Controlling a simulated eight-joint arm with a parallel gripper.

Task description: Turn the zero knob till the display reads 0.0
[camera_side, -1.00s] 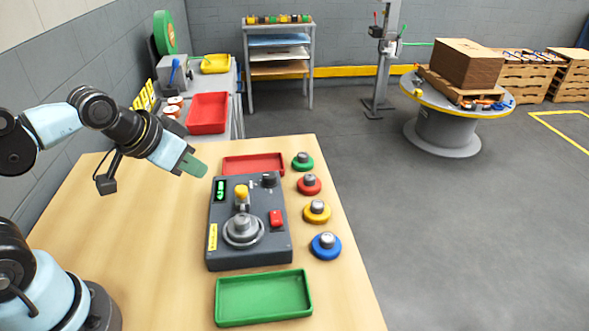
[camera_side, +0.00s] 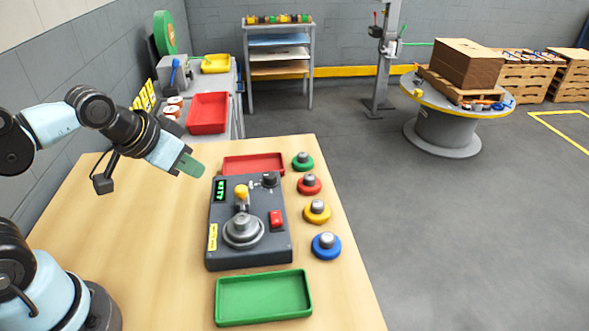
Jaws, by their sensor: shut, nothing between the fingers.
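The dark grey device (camera_side: 265,248) stands on the wooden table. Its small display (camera_side: 220,190) at the upper left shows green digits, too small to read. The zero knob, a black knob (camera_side: 269,180), is at the device's upper right. A yellow-topped lever (camera_side: 241,192), a round grey pedestal (camera_side: 243,230) and a red switch (camera_side: 276,219) sit on the same face. My gripper (camera_side: 192,166), with a green tip, is shut and empty, up and left of the device, apart from the knob.
A red tray (camera_side: 254,158) lies behind the device and a green tray (camera_side: 264,298) in front. Green (camera_side: 302,162), red (camera_side: 309,185), yellow (camera_side: 316,211) and blue (camera_side: 325,246) round pieces with grey tops line the right side. The table's left part (camera_side: 150,235) is clear.

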